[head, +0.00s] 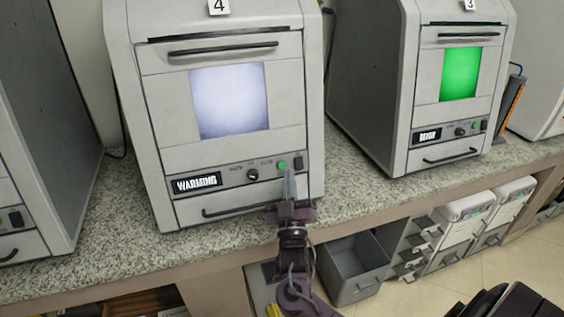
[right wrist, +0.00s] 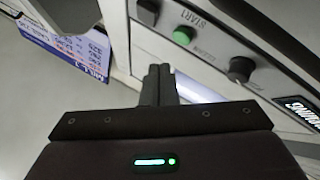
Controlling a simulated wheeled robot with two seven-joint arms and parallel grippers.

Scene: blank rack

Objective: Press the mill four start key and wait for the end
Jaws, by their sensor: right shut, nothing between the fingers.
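Mill four (head: 218,120) is a grey machine on the speckled counter, with a "4" tag on top. Its window (head: 230,100) glows pale white, and its display (head: 197,183) reads "WARMING". The green start key (head: 282,165) sits on the lower right of its panel, beside a dark knob (head: 253,174) and a black switch (head: 298,162). My right gripper (head: 289,172) is shut and empty, its tips just below the green key. In the right wrist view the green key (right wrist: 183,36) shows beyond the fingertips (right wrist: 159,70), apart from them. My left gripper is not in view.
Mill three (head: 459,90), with a green window, stands to the right; its display is hard to read. Another machine (head: 20,200) stands at the left. An open grey bin (head: 355,268) and white-topped boxes (head: 470,205) sit below the counter (head: 110,225).

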